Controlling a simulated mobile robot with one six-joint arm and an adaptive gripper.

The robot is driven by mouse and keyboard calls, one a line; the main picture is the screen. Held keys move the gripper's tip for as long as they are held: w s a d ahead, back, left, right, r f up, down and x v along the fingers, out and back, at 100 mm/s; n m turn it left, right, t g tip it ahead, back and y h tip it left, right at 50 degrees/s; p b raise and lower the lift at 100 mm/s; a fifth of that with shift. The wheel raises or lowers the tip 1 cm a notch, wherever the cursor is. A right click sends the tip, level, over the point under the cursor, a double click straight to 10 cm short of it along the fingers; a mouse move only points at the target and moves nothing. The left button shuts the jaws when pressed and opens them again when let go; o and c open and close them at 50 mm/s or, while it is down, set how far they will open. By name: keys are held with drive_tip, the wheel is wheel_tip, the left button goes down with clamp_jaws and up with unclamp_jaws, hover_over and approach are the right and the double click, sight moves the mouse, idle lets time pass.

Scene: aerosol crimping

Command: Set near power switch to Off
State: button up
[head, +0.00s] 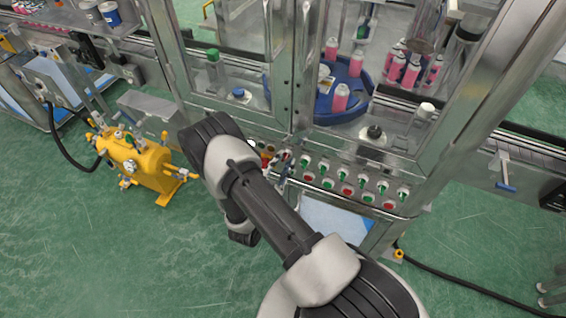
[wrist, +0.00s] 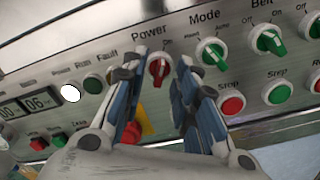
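The power switch (wrist: 158,69) is a red knob in a pale ring under the label "Power" in the wrist view. An "On" mark shows at its upper right; its other mark is hidden, and I cannot tell its setting for sure. My gripper (wrist: 163,62) is open, with one blue-and-grey finger on each side of the red knob. I cannot tell whether either finger touches it. In the head view my gripper (head: 282,171) is at the left end of the control panel (head: 345,182), where the switch is hard to make out.
Right of the power switch are the green mode knob (wrist: 213,54), the green belt knob (wrist: 268,40), a red stop button (wrist: 231,104) and a green button (wrist: 277,92). A display (wrist: 38,102) and lamps lie left. A yellow tank (head: 140,165) stands on the floor at left.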

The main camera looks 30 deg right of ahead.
drive_tip(key=shift+w+d, duration=0.25)
drive_tip(key=shift+d, duration=0.1)
drive_tip(key=shift+c, duration=0.2)
clamp_jaws()
